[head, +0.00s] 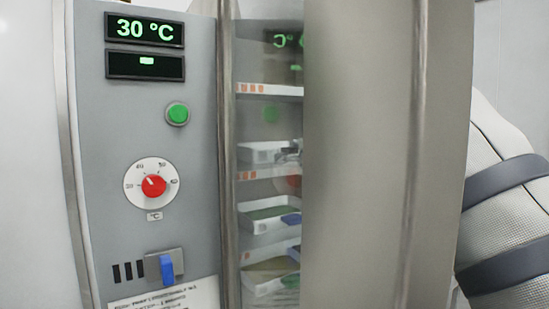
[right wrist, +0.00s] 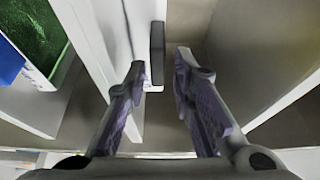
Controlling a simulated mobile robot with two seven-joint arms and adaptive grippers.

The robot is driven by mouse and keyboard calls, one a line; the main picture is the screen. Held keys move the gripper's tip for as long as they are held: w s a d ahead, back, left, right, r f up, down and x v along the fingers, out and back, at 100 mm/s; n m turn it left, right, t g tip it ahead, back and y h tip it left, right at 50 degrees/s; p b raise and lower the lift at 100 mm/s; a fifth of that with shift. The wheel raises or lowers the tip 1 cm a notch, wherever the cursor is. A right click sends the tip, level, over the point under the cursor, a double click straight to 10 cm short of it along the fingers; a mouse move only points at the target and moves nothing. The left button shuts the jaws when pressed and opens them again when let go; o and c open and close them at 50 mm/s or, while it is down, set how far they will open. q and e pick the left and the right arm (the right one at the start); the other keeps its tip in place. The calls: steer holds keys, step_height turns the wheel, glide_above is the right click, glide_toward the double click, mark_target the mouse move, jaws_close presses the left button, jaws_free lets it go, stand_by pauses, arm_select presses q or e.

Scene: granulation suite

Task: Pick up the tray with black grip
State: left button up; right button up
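In the right wrist view, a black grip (right wrist: 157,52) stands out from the white edge of a tray (right wrist: 118,40). My right gripper (right wrist: 160,66) is open, with its fingertips on either side of the grip. I cannot tell whether either finger touches it. In the head view, a white tray (head: 258,152) shows on a shelf behind glass, and a small grey shape at its right end appears to be my right gripper (head: 290,152). The black grip cannot be made out there. My left gripper is not in view.
The control panel (head: 200,230) reads 30 °C. A wide metal panel (head: 360,150) blocks the view right of the shelves.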

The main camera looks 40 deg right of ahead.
steer(key=x, duration=0.4)
steer(key=shift+w+a+f+b, duration=0.1)
steer(key=shift+w+f+b, duration=0.05)
steer(key=shift+f+b, duration=0.15)
steer(key=shift+r, duration=0.2)
steer(key=shift+c, duration=0.3)
jaws_close()
